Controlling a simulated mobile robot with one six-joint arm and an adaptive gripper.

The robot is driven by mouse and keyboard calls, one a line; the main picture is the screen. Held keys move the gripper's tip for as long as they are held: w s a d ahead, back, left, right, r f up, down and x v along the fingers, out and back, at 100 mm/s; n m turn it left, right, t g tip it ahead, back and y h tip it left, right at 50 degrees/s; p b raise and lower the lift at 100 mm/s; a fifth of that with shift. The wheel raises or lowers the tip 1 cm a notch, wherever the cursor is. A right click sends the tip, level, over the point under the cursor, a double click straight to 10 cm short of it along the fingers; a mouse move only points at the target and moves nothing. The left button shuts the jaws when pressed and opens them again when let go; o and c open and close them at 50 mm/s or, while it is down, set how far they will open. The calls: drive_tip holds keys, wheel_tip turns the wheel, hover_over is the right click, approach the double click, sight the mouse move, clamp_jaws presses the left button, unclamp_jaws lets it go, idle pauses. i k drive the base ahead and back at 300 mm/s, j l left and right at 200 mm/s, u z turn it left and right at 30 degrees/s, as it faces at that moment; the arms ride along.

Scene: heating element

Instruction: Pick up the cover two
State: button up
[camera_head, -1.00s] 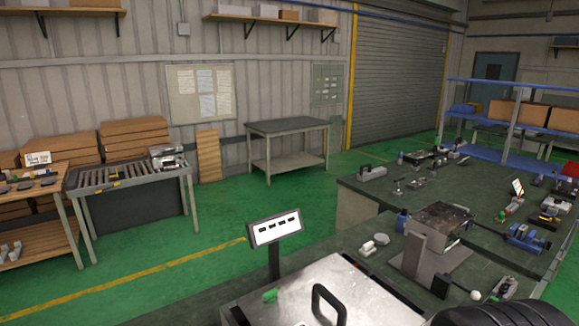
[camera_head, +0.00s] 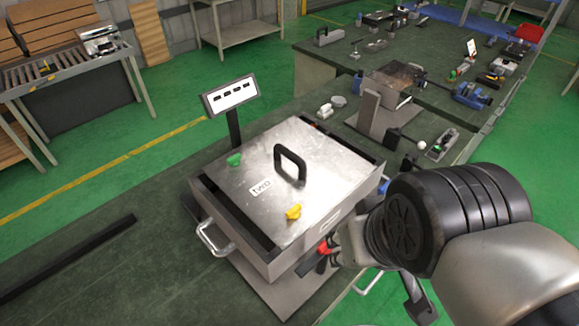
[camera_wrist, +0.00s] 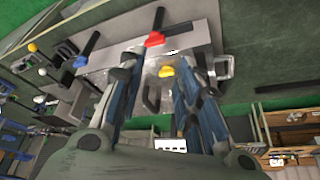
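The cover two (camera_head: 325,175) is a flat, scratched metal lid with a label that appears to read TWO. It lies on a grey metal box (camera_head: 310,262) and has a black loop handle (camera_head: 290,165) standing up from its middle. A yellow knob (camera_head: 293,212) and a green knob (camera_head: 234,160) sit on top. My gripper (camera_head: 345,245) is beside the box's right front side, partly hidden by my wrist. In the wrist view my gripper (camera_wrist: 165,68) is open, its two fingers apart with nothing held; the yellow knob (camera_wrist: 166,71) and the handle (camera_wrist: 151,97) show between them.
A display sign (camera_head: 230,95) on a post stands behind the box. A red-ended lever (camera_head: 322,248) is close to my gripper. A metal bracket (camera_head: 368,115) and small parts stand behind on the bench. The bench left of the box holds only a black bar (camera_head: 70,258).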

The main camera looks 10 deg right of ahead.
sight(289, 162)
drive_tip(key=i+l, duration=0.1)
drive_tip(key=l, duration=0.3)
drive_tip(key=i+l, duration=0.1)
drive_tip(key=l, duration=0.25)
drive_tip(key=i+l, duration=0.1)
drive_tip(key=l, duration=0.3)
drive_tip(key=i+l+u, duration=0.1)
drive_tip(key=l, duration=0.3)
